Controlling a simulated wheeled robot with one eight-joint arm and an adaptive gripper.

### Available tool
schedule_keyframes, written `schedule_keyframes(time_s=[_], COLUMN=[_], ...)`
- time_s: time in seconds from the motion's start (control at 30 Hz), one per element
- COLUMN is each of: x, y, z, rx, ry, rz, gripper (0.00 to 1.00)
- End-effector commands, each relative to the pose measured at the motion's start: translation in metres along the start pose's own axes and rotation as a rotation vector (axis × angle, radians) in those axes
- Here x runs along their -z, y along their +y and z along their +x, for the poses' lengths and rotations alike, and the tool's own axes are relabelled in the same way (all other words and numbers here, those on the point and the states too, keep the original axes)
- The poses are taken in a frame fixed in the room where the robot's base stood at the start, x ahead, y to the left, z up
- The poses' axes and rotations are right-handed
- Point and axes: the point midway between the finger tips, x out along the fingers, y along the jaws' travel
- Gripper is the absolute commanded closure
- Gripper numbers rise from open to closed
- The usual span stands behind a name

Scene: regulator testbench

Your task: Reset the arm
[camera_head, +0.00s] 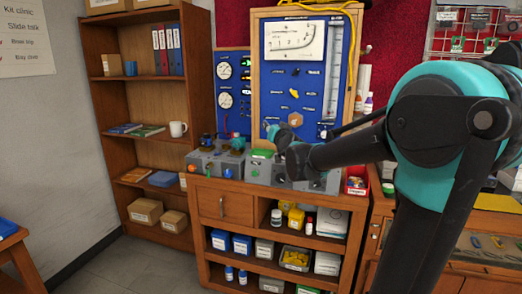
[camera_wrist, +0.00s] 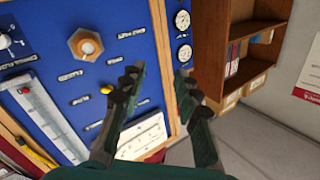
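My arm (camera_head: 447,125) is black and teal. It reaches in from the right in the head view, toward the front of the blue test panel (camera_head: 283,85). My gripper (camera_head: 277,135) is small and dark there, in front of the lower part of the panel. In the wrist view my gripper (camera_wrist: 160,85) has its two dark fingers well apart, with nothing between them. The blue panel (camera_wrist: 115,25) lies beyond the fingers, turned in the picture, with a hexagonal brass-coloured nut (camera_wrist: 86,45) and a yellow knob (camera_wrist: 106,88).
Below the panel, a wooden bench (camera_head: 262,206) carries grey boxes (camera_head: 213,162) with knobs. A red bin (camera_head: 356,181) stands at its right end. A wooden bookcase (camera_head: 103,87) with binders and a mug (camera_head: 178,128) stands left. The floor (camera_head: 123,270) in front of the bookcase is clear.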

Motion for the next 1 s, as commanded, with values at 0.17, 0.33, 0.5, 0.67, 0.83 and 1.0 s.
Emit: schedule_keyframes(time_s=[0.17, 0.33, 0.5, 0.67, 0.83, 1.0], x=[-0.096, -0.174, -0.239, -0.285, -0.311, -0.318], y=[0.039, 0.081, 0.126, 0.162, 0.184, 0.19], z=[-0.075, -0.152, -0.239, -0.32, -0.378, -0.398], rx=[-0.004, -0.065, -0.168, -0.285, -0.378, -0.412], ry=[-0.296, -0.551, -0.789, -0.978, -1.104, -1.145], rz=[-0.089, -0.143, -0.176, -0.185, -0.185, -0.184], gripper=[0.68, 0.68, 0.68, 0.68, 0.68, 0.68])
